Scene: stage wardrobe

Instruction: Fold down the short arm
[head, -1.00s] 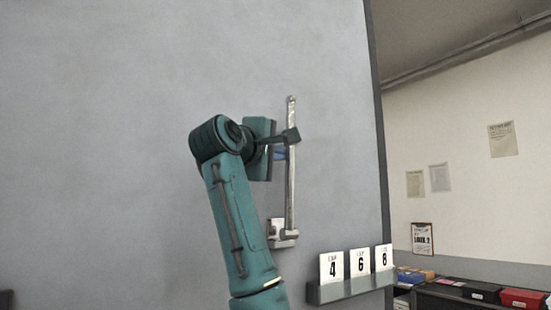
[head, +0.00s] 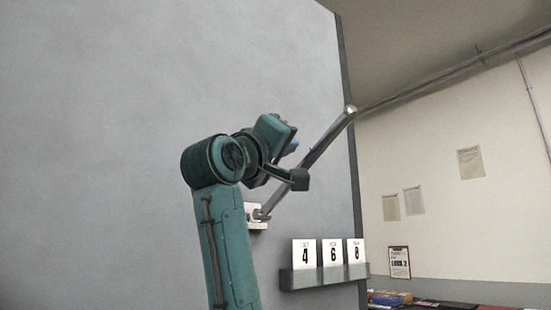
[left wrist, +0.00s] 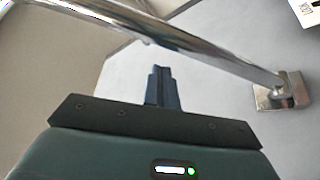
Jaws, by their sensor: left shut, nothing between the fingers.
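The short arm (head: 328,138) is a shiny metal rod hinged at a small pale bracket (head: 254,214) on the grey panel. It leans up and to the right at a slant, its free end near the panel's right edge. In the left wrist view the rod (left wrist: 190,40) crosses the upper part down to its bracket (left wrist: 270,97). My left gripper (head: 292,146) is shut and empty, its blue fingers just left of the rod's middle. Its fingers (left wrist: 163,88) show below the rod in the wrist view. I cannot tell whether they touch it. My right gripper is out of view.
A grey ledge (head: 300,280) with white number cards 4, 6 and 8 is fixed low on the panel, below and right of the bracket. A clipboard (head: 399,262) and papers hang on the wall beyond. The panel left of my arm is bare.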

